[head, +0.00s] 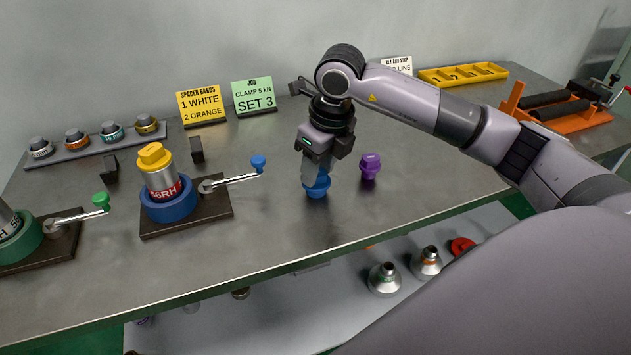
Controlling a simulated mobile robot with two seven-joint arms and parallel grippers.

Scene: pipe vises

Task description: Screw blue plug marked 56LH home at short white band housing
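My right gripper (316,180) points down over the table's front middle, its fingertips at the top of a blue plug (317,191). The fingers hide most of the plug's head, and no marking can be read; I cannot tell whether they are shut on it or whether it touches the table. A silver housing with a red 56RH band (165,191) stands in the blue vise (169,210), with a yellow plug (154,155) on top. My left gripper is out of view.
A purple plug (370,166) stands just right of the gripper. A green vise (18,247) with a cut-off housing is at far left. An orange-banded housing (428,261) is on the shelf. Signs stand behind.

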